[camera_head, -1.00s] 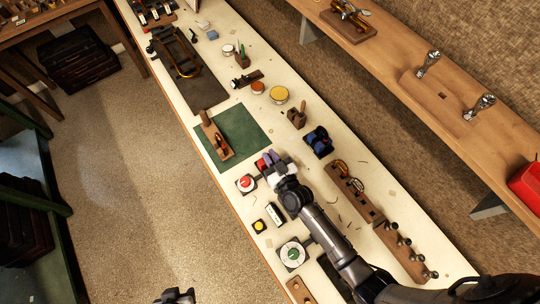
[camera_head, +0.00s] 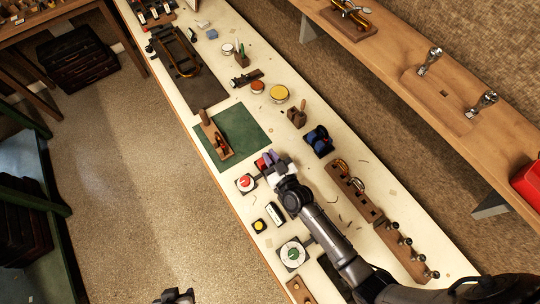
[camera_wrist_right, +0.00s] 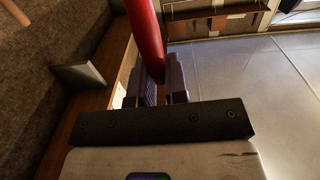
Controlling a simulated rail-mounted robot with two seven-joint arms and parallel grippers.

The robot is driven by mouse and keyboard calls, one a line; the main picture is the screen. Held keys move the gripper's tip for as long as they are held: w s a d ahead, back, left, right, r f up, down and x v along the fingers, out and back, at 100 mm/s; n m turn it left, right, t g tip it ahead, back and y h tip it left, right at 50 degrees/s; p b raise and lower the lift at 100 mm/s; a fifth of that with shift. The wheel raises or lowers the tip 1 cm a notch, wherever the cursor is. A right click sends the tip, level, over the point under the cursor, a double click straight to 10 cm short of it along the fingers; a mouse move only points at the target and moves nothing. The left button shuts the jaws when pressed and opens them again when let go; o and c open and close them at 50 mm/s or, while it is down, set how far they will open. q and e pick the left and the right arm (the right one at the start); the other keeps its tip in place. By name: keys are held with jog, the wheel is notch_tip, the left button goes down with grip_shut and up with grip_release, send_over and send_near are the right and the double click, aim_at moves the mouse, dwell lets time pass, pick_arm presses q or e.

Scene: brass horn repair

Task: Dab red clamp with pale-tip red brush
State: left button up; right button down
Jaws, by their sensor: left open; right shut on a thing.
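My right gripper (camera_head: 271,161) is over the bench in the head view, shut on a red handle (camera_head: 261,164). In the right wrist view the gripper (camera_wrist_right: 163,88) has its two purple-grey fingers around the thick red handle (camera_wrist_right: 147,40), which runs up out of the picture. A pale tip is not visible, so I cannot confirm that it is the brush. No red clamp can be clearly made out. My left gripper (camera_head: 175,296) is at the bottom edge of the head view, over the floor and away from the bench; its jaws are open.
A red-topped button box (camera_head: 245,183) is close to the right gripper. A green mat (camera_head: 250,127) carries a wooden tool (camera_head: 215,138). A blue device (camera_head: 318,141) and wooden holders (camera_head: 350,190) stand nearby. A dial (camera_head: 293,254) lies nearer the front.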

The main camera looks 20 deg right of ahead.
jog(key=shift+f+b, duration=0.3)
jog(key=shift+f, duration=0.1)
dwell(0.8)
jog(key=shift+f, duration=0.15)
dwell(0.6)
notch_tip(320, 180, up, 5)
jog(key=p, duration=0.5)
notch_tip(320, 180, up, 2)
jog(key=shift+p, duration=1.05)
